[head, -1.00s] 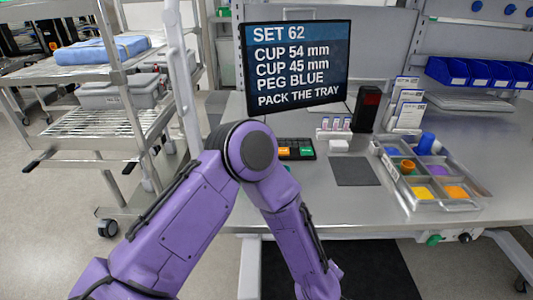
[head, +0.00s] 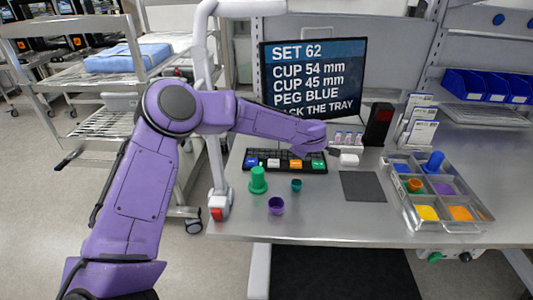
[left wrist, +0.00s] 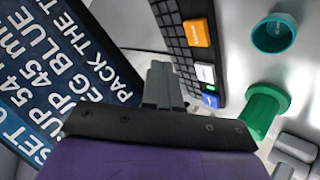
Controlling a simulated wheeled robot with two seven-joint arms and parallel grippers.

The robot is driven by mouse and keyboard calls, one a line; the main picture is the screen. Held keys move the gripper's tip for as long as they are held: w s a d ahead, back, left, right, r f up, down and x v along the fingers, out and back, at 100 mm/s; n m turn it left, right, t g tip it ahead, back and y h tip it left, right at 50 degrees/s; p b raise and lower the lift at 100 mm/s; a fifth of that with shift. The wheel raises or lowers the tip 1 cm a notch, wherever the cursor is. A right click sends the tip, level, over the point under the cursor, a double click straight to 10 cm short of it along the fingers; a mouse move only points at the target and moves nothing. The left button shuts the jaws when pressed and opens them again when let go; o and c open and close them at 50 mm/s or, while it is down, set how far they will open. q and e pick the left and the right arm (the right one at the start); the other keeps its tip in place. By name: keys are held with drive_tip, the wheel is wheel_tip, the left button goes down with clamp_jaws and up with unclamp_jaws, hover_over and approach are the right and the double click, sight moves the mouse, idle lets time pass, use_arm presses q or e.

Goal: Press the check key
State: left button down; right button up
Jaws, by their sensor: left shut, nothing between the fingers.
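The black key panel (head: 288,154) lies near the back of the bench under the screen. Along its front are a blue key (head: 252,161), a white key (head: 273,163), an orange key (head: 296,165) and a green key (head: 319,163). Their labels are too small to read, so I cannot tell which is the check key. My left gripper (head: 334,152) is shut and empty, just beyond the panel's right end. In the left wrist view the shut fingers (left wrist: 163,82) are beside the panel, with the orange key (left wrist: 197,33) in sight. My right gripper is out of view.
The screen (head: 315,78) stands behind, reading "SET 62", two cup sizes and "PEG BLUE". A green peg (head: 258,181), a teal cup (head: 296,185) and a purple cup (head: 275,206) stand before the panel. The divided tray (head: 432,226) is right of the dark mat (head: 362,187).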

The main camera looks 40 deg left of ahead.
use_arm(q)
drive_tip(key=s+a+r+g+y+p, duration=0.1)
drive_tip(key=s+a, duration=0.1)
drive_tip(key=a, duration=0.7)
drive_tip(key=shift+a+r, duration=0.25)
drive_tip(key=shift+a, duration=0.05)
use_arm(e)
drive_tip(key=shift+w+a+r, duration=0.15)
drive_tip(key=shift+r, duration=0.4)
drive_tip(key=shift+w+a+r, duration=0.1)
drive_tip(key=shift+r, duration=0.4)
use_arm(q)
drive_tip(key=shift+f, duration=0.1)
drive_tip(key=b, duration=0.7)
hover_over(274, 164)
wheel_tip(274, 164, down, 7)
drive_tip(key=shift+a, duration=0.1)
drive_tip(key=shift+f, duration=0.85)
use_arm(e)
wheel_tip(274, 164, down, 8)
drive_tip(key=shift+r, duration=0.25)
use_arm(q)
drive_tip(key=shift+f, duration=0.4)
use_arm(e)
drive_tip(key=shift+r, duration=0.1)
